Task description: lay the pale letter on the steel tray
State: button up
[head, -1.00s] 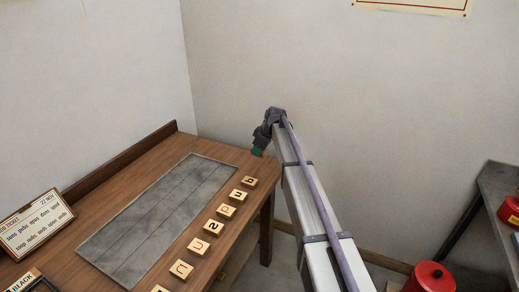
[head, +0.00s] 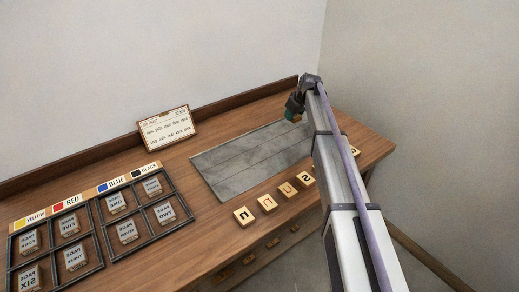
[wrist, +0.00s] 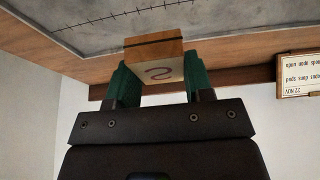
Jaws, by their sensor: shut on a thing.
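My gripper (head: 292,117) is shut on a wooden letter block (wrist: 155,60). In the wrist view the block sits between the green finger pads, its pale face showing a thin curved reddish letter. In the head view only a small bit of the block shows below the fingers. The flat grey steel tray (head: 245,165) lies on the wooden bench, and its dark line shows in the wrist view (wrist: 85,22). My gripper is at the tray's far right end, seemingly above the bench. I cannot tell how high the block is or whether it is over the tray.
A row of letter blocks (head: 267,203) lies along the tray's front side, one partly behind my arm. A ticket card (head: 167,129) leans at the back. Compartmented cases of labelled blocks (head: 128,210) stand at left. The tray's visible surface is clear.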

aim_at(290, 137)
notch_tip(290, 137, down, 11)
jog(key=b, duration=1)
jog(key=shift+d+r, duration=0.1)
jog(key=shift+r, duration=0.4)
jog(key=shift+f, duration=0.3)
jog(key=o, duration=0.9)
jog(key=shift+r, duration=0.15)
jog(key=shift+r, duration=0.3)
jog(key=p+v, duration=1.2)
jog(key=s+a+m+g+h, duration=0.1)
jog(key=s+m, duration=0.1)
jog(key=s, duration=1.2)
jog(key=s+f+m+g, duration=0.1)
jog(key=s+m, duration=0.1)
jog(key=s, duration=1.2)
jog(key=s+a+m+g+h, duration=0.1)
jog(key=s+m, duration=0.1)
jog(key=s, duration=1.1)
jog(key=shift+s+a+f+m+g+h+b, duration=0.25)
jog(key=shift+s+a+m+g+h+b, duration=0.05)
jog(key=shift+s+a+m+g+b, duration=0.1)
